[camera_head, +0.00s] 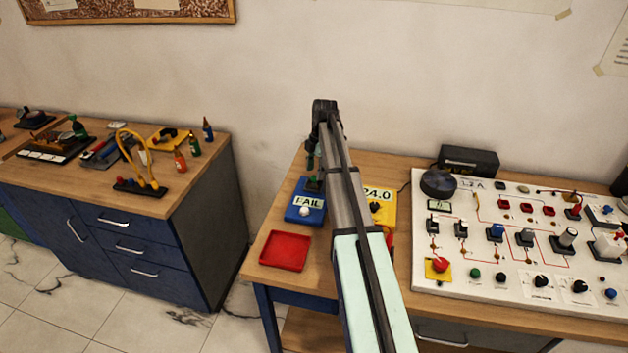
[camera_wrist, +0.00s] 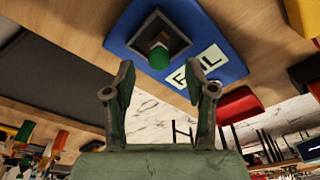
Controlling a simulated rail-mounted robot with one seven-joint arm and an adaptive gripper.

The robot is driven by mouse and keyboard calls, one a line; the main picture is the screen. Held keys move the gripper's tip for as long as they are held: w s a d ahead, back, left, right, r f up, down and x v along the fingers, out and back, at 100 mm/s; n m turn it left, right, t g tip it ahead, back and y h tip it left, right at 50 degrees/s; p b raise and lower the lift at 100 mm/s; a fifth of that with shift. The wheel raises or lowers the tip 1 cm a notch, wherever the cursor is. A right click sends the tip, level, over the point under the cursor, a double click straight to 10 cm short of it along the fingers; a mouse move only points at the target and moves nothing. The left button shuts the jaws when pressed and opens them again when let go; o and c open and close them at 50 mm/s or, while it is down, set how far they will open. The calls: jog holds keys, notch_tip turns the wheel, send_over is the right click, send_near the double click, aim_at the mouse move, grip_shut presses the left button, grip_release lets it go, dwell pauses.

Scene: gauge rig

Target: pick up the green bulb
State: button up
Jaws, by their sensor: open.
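The green bulb (camera_wrist: 158,56) sits in a dark square socket on the blue box (camera_wrist: 185,20), beside a label that reads FAIL in the head view. In the wrist view the bulb lies beyond the fingertips, roughly in line with the gap between them. My gripper (camera_wrist: 161,92) is open and empty, with one finger on each side. In the head view my gripper (camera_head: 313,150) is above the blue box (camera_head: 303,213), and the bulb there is small, dark and hard to make out. The box also carries a white knob or button (camera_head: 305,211).
A red tray (camera_head: 283,250) lies in front of the blue box. A yellow box (camera_head: 380,208) reading 24.0 stands to the right, partly behind my arm. A white panel (camera_head: 480,290) with knobs and switches fills the right side. A separate cluttered bench (camera_head: 215,160) stands at left.

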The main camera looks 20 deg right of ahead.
aim_at(314, 176)
jog(key=shift+a+f+p, duration=0.15)
jog(key=shift+f+p, duration=0.2)
jog(key=shift+f, duration=0.55)
jog(key=shift+a+f+p, duration=0.1)
jog(key=shift+f+p, duration=0.2)
jog(key=shift+f, duration=0.6)
grip_shut()
jog(key=shift+r, duration=0.15)
